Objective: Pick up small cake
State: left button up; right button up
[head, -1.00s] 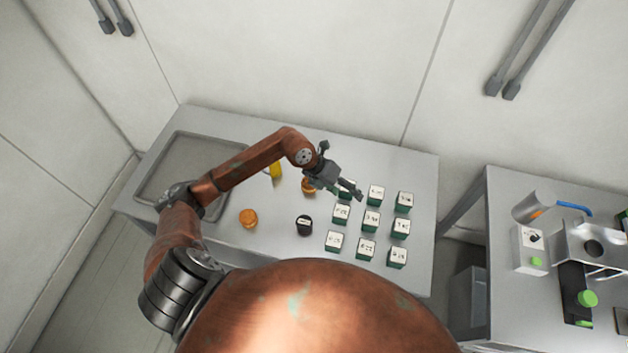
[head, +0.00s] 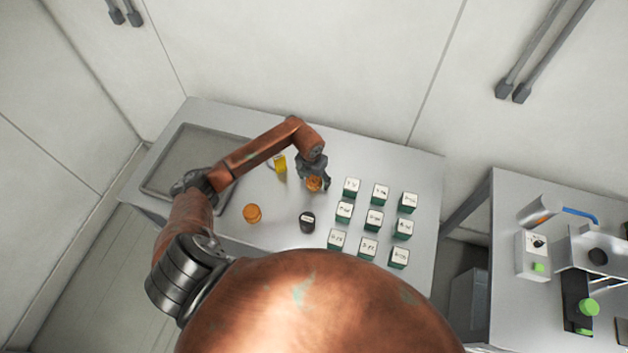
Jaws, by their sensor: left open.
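Two small round orange-brown cakes are on the grey table. One cake (head: 314,184) is near the middle, right at my left gripper (head: 314,178). The gripper points down over it with its fingers open around or just above it; I cannot tell whether they touch it. The other cake (head: 252,213) sits to the left and nearer to me, with nothing at it. My right gripper is not in view.
A dark round container (head: 307,222) stands just nearer than the gripper, a yellow item (head: 280,164) just left of it. Several green-and-white boxes (head: 375,219) stand in rows to the right. A shallow tray (head: 160,187) is at the left. A second table (head: 508,215) holds equipment.

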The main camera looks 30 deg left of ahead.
pick_arm(q)
jog(key=shift+f, duration=0.15)
jog(key=shift+c, duration=0.2)
jog(key=c, duration=0.8)
jog(key=shift+c, duration=0.2)
